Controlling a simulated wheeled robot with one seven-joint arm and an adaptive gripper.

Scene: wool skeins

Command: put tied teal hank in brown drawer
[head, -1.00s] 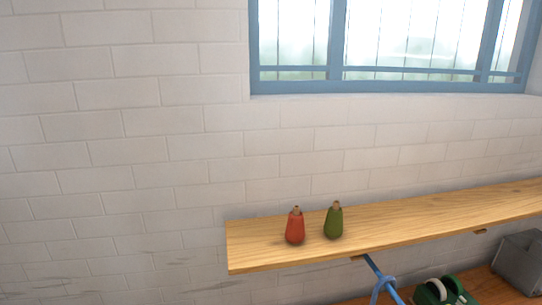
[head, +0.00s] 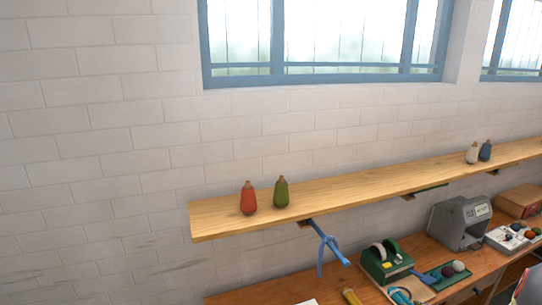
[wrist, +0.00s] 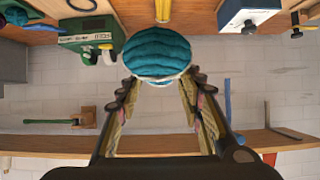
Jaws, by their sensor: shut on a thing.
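The teal hank (wrist: 157,53) is a ribbed, rounded bundle with a pale band at its lower edge in the wrist view. My gripper (wrist: 158,88) is shut on it, with a finger at each side. A tie on the hank cannot be made out for certain. My gripper is not clearly seen in the head view. I cannot pick out the brown drawer with certainty. A brown front with a dark knob (wrist: 296,34) shows at the upper right of the wrist view, cut by the edge.
A long wooden shelf (head: 350,186) holds red (head: 248,199) and green (head: 281,193) bottle-shaped items. Below it, the workbench (head: 240,297) carries a green tape dispenser (head: 388,262) and a grey machine (head: 460,224).

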